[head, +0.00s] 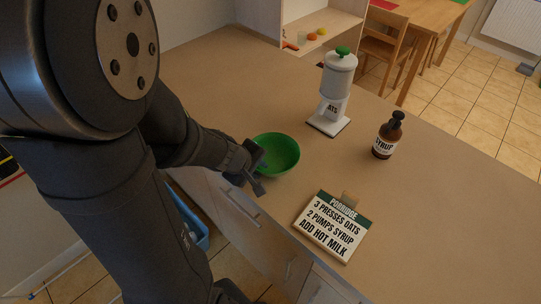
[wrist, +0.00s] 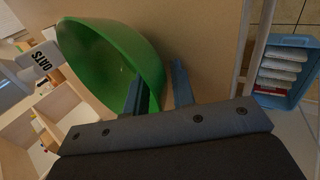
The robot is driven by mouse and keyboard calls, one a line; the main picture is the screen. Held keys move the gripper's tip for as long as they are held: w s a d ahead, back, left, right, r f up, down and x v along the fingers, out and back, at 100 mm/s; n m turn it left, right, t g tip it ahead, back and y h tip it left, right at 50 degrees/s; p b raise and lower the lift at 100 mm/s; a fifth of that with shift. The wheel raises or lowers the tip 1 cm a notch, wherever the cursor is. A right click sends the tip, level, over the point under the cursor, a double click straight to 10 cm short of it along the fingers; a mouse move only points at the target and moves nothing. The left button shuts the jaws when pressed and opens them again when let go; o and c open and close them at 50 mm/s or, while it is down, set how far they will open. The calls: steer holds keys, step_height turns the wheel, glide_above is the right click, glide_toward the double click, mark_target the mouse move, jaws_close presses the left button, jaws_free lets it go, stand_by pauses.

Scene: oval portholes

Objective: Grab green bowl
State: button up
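The green bowl (head: 280,154) stands upright on the brown counter, near its left edge, and looks empty. My gripper (head: 256,168) is at the bowl's near-left rim. In the wrist view the bowl (wrist: 105,50) fills the upper left. My gripper's two fingers (wrist: 160,82) are apart there, with the bowl's rim between them. One finger overlaps the inside of the bowl and the other is just outside the rim. A gap shows beside the outer finger, so the gripper is open around the rim and not closed on it.
A white oats dispenser (head: 336,88) with a green knob stands behind the bowl. A brown syrup bottle (head: 387,137) is to the right. A porridge recipe sign (head: 333,228) stands at the front. A blue bin (wrist: 288,72) is below the counter edge. The counter's middle is clear.

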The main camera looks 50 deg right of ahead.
jaws_close()
steer(key=shift+r, duration=0.15)
